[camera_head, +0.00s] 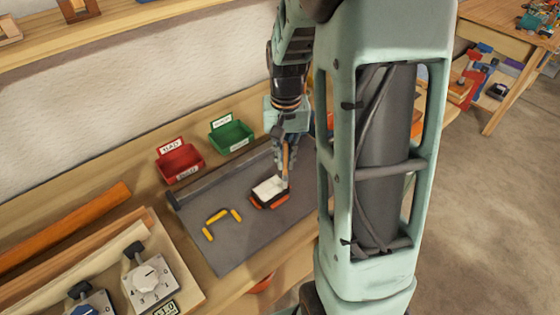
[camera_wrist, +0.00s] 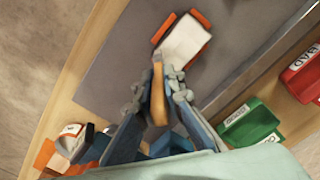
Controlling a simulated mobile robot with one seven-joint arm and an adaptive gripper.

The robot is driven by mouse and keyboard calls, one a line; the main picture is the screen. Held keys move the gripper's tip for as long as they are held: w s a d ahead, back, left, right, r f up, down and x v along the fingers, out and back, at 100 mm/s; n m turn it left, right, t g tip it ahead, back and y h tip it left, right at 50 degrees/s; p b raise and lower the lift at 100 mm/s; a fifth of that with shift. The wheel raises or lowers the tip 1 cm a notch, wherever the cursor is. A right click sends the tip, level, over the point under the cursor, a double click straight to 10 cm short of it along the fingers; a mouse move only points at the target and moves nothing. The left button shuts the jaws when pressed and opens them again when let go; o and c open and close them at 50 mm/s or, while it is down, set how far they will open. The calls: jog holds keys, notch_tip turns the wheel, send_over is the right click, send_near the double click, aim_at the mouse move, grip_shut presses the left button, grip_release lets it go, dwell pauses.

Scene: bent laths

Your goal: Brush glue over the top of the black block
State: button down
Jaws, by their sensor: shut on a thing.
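The black block (camera_head: 268,188) lies on the grey mat (camera_head: 232,252), its dark side showing under a white layer over most of its top. It also shows in the wrist view, white on top (camera_wrist: 184,42). Orange pieces sit against its sides, at one end (camera_wrist: 201,17) and along another edge (camera_wrist: 163,27). My gripper (camera_head: 287,148) is shut on a brush with an orange-tan handle (camera_wrist: 158,100). The brush (camera_head: 286,163) points down, and its tip is at the block's right end in the head view. I cannot tell whether the bristles touch the top.
Yellow pieces (camera_head: 216,216) lie left of the block on the mat. A red bin (camera_head: 186,173) and a green bin (camera_head: 236,146) stand behind the mat. A dial box (camera_head: 148,282) and an orange rod (camera_head: 65,232) lie to the left. The mat's front left is clear.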

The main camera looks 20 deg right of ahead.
aim_at(285, 142)
jog(key=shift+s+a, duration=1.2)
jog(key=shift+a, duration=2.5)
jog(key=shift+w+d, duration=0.4)
jog(key=shift+d, duration=0.85)
jog(key=shift+w+d, duration=0.4)
jog(key=shift+d, duration=0.8)
jog(key=shift+w+d, duration=0.4)
jog(key=shift+d, duration=0.85)
jog(key=shift+r, duration=0.1)
jog(key=shift+r+p, duration=2.2)
jog(key=shift+r, duration=0.7)
jog(key=shift+r+p, duration=1.2)
jog(key=shift+r, duration=0.35)
jog(key=shift+f, duration=0.1)
